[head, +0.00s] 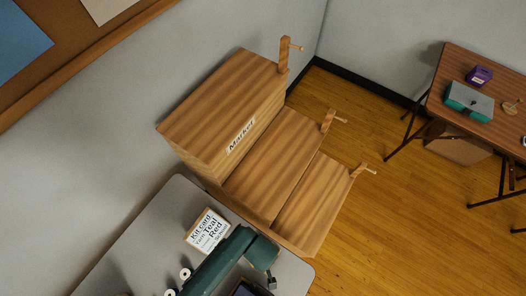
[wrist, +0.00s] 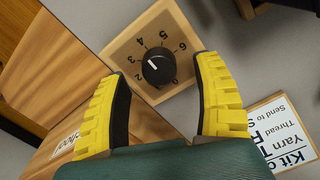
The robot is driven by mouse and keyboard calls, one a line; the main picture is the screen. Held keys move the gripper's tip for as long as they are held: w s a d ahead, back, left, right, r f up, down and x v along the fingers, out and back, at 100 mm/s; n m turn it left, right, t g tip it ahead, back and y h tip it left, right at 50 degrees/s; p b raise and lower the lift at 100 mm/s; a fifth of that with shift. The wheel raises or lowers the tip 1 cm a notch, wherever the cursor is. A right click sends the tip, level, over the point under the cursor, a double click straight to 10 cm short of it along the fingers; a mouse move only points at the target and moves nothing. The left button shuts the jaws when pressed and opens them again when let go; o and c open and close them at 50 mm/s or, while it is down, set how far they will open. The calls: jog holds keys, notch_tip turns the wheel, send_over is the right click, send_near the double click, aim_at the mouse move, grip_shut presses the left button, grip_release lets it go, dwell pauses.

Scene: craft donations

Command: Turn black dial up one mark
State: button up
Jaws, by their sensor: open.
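The black dial (wrist: 158,67) sits on a square wooden plate (wrist: 118,48) with printed numbers around it. The numbers 2 to 6 can be read in the wrist view. I see no clear contact with the dial. In the head view the dial cannot be made out; my green arm reaches over the grey table.
A kit card (head: 207,230) lies on the grey table (head: 150,222), and also shows beside the right finger in the wrist view (wrist: 283,135). A brown table (head: 455,75) holds a teal box (head: 468,100) and a purple box (head: 479,76).

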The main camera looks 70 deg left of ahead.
notch_tip(320, 180, down, 2)
jog(key=shift+f, duration=0.15)
grip_shut()
dwell(0.3)
